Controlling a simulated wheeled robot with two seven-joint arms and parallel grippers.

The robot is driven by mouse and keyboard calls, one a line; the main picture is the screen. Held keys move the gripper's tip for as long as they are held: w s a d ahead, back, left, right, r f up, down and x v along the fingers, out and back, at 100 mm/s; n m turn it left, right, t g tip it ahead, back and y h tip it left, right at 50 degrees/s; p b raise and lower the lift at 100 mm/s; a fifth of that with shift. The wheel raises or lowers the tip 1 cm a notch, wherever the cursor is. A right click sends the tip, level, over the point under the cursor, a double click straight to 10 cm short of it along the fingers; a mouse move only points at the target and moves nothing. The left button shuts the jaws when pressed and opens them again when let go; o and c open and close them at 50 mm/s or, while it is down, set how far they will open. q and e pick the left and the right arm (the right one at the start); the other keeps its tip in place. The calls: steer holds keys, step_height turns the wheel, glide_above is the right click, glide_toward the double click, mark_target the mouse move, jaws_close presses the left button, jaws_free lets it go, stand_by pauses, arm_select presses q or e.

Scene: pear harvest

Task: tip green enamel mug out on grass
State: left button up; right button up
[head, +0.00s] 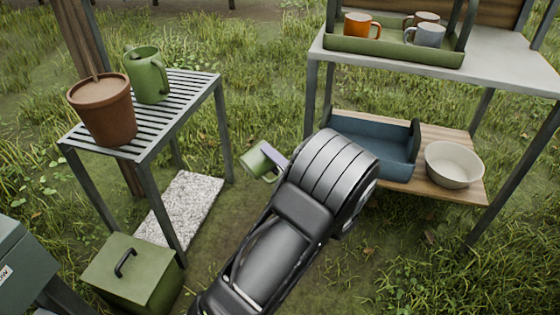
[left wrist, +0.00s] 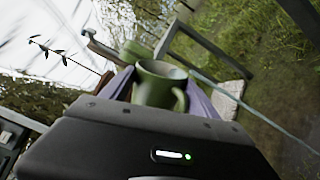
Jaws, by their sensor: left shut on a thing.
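The green enamel mug (head: 255,164) is held in the air between the slatted stand and the shelf unit, above grass and bare ground. It is tilted in the head view. In the left wrist view the mug (left wrist: 158,84) sits between the two purplish fingers, its rim and dark inside showing and its handle to the right. I cannot tell what is in it. My left gripper (head: 271,156) is shut on the mug; it also shows in the left wrist view (left wrist: 162,92). My arm hides part of the gripper. My right gripper is not in view.
A slatted stand (head: 185,92) at left holds a terracotta pot (head: 103,110) and a green jug (head: 149,77). A speckled slab (head: 188,207) and green lidded box (head: 130,268) lie below. At right, the shelf holds a blue tray (head: 372,150), white bowl (head: 453,164) and green mug tray (head: 390,50).

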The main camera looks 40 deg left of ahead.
arm_select(q)
steer(key=shift+w+d+r+m+p, duration=0.2)
steer(key=shift+w+m+p, duration=0.35)
steer(key=shift+p, duration=0.65)
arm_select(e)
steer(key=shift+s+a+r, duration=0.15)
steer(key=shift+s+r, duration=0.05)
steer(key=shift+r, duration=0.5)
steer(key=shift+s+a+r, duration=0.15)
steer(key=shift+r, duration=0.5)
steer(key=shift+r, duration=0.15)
arm_select(q)
steer(key=shift+w+m+p, duration=0.1)
steer(key=shift+m+p, duration=0.25)
steer(key=shift+p, duration=0.3)
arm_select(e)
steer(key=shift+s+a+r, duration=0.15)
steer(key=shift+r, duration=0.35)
arm_select(q)
steer(key=shift+r+p, duration=0.1)
steer(key=shift+p, duration=0.25)
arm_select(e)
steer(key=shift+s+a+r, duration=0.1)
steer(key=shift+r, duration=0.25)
